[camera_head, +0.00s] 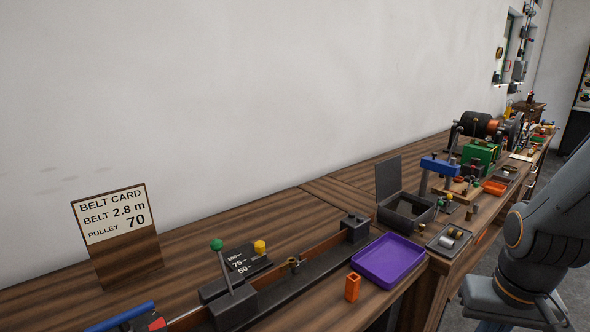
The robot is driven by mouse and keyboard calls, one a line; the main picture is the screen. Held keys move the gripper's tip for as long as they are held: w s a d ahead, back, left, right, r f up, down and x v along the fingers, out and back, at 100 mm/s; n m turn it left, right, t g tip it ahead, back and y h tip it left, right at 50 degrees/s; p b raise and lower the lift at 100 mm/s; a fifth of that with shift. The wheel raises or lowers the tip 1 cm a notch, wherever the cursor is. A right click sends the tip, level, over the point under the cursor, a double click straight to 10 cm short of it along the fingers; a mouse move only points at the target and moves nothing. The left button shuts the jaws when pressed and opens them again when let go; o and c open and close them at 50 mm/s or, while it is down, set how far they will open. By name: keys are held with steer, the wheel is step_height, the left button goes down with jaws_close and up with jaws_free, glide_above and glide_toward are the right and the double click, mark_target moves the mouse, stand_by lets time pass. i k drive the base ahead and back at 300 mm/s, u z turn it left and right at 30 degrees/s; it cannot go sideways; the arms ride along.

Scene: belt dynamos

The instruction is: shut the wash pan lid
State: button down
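A dark grey box-shaped pan (408,226), which looks like the wash pan, stands on the bench right of centre. Its flat dark lid (388,177) stands upright at the pan's back left edge, so the pan is open. The inside looks dark and I cannot make out what it holds. Part of my grey arm shows at the right edge, apart from the pan. My gripper is not in view.
A purple tray (390,261) and an orange block (353,287) are in front of the pan. A blue-topped press (440,166) stands close to its right, with a small grey tray (449,240) nearer. A green-knobbed lever (217,245) rises at left.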

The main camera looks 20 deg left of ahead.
mark_target(388, 172)
steer(key=u, duration=0.4)
steer(key=i, duration=1)
